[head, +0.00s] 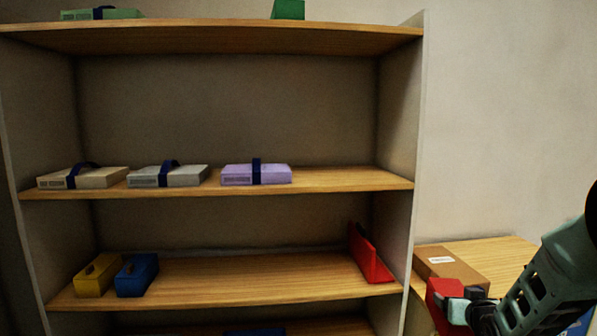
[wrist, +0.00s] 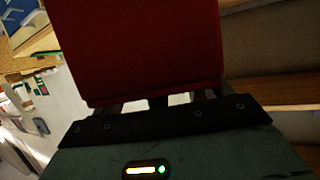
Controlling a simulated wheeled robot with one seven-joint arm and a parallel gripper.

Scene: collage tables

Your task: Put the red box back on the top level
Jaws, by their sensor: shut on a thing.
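A red box (head: 442,290) is held in my gripper (head: 458,302) at the lower right in the head view, right of the shelf unit and near a side table. In the wrist view the red box (wrist: 140,50) fills the upper middle, dark red, and hides most of my fingers. My gripper is shut on it. The top level (head: 220,38) of the shelf unit is a wooden board with a strapped green box (head: 100,14) at left and another green object (head: 288,9) right of centre. Another red object (head: 368,256) leans against the right wall of a lower shelf.
The middle shelf (head: 345,180) holds strapped beige, grey and purple boxes. The shelf below (head: 225,275) holds a yellow box (head: 97,275) and a blue box (head: 137,275) at left. A brown carton (head: 452,265) lies on the side table (head: 495,250). The unit's right side panel (head: 413,150) stands left of my gripper.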

